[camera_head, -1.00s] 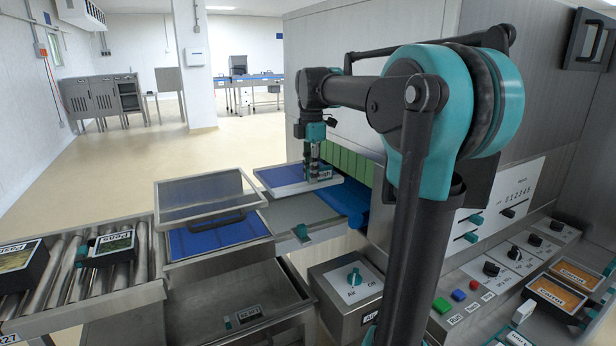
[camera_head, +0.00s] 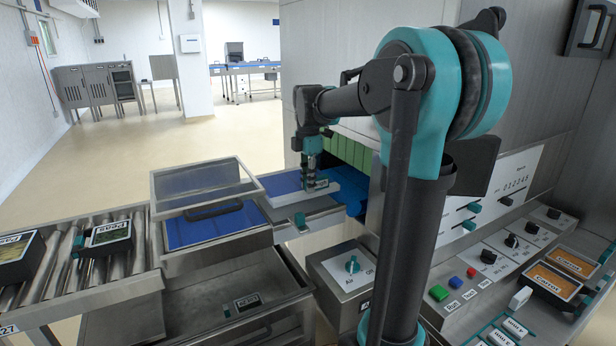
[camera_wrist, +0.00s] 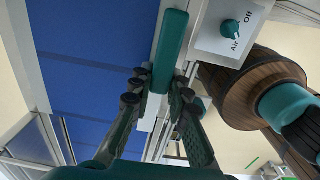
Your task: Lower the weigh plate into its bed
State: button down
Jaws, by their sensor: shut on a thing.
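The weigh plate (camera_head: 283,184) has a blue top and a pale metal rim. In the head view it lies nearly level, low over the grey bed (camera_head: 312,210), of which only a front strip shows. I cannot tell whether the plate touches the bed. In the wrist view the teal handle (camera_wrist: 170,45) runs between the fingers of my gripper (camera_wrist: 158,88), with the plate's blue surface to the left.
A tilted clear lid (camera_head: 205,185) with a dark handle stands just left of the plate. A blue belt (camera_head: 347,194) enters the machine at right. A teal catch (camera_head: 300,220) sits at the bed's front edge. The Air switch box (camera_head: 350,270) stands in front.

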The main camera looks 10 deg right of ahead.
aim_at(308, 196)
jog(key=shift+f, duration=1.6)
jog(key=shift+f, duration=1.1)
dwell(1.5)
jog(key=c, duration=0.8)
grip_release()
jog(key=shift+r, duration=0.15)
jog(key=shift+r, duration=3.85)
